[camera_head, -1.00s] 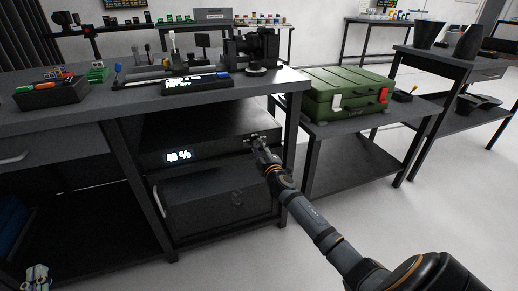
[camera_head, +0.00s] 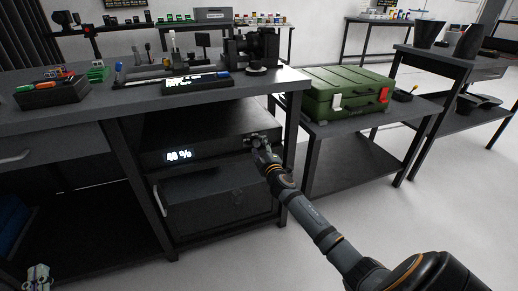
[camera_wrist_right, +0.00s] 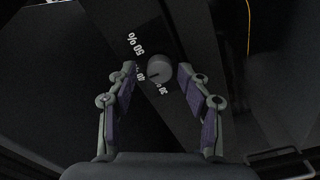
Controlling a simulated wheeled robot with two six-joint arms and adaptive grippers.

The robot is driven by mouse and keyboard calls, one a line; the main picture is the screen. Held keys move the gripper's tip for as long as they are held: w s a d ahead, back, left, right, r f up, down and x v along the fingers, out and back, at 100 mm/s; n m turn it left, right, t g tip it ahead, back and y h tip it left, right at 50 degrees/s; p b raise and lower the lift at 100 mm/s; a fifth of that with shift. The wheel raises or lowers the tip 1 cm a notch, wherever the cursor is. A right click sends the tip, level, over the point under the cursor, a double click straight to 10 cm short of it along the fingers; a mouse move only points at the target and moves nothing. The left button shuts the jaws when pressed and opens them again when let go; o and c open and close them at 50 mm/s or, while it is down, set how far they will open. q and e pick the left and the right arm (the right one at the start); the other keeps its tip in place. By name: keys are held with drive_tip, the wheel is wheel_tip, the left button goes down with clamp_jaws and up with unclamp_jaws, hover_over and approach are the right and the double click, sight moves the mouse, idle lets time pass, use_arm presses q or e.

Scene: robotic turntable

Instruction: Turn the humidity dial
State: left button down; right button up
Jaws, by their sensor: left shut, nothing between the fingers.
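The humidity dial (camera_wrist_right: 160,68) is a round grey knob on a dark panel, with 50 %, 40 % and 30 % printed around it. The mark on it points toward the 40 % label. My right gripper (camera_wrist_right: 161,80) is open, its two fingers spread on either side of the dial with gaps between. In the head view my right gripper (camera_head: 258,141) is at the right end of the dark humidity unit (camera_head: 205,143) and hides the dial. The lit display (camera_head: 179,155) on its front seems to read 48 %. My left gripper (camera_head: 38,276) is shut at the bottom left corner, away from the unit.
The unit sits on a shelf under a dark bench (camera_head: 120,100), above a black case (camera_head: 218,200). The bench leg (camera_head: 290,155) stands close to the right of my right gripper. A green case (camera_head: 345,95) lies on the neighbouring table. Open floor lies in front.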

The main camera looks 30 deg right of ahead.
drive_tip(key=shift+s, duration=0.1)
drive_tip(key=v, duration=0.8)
idle(0.3)
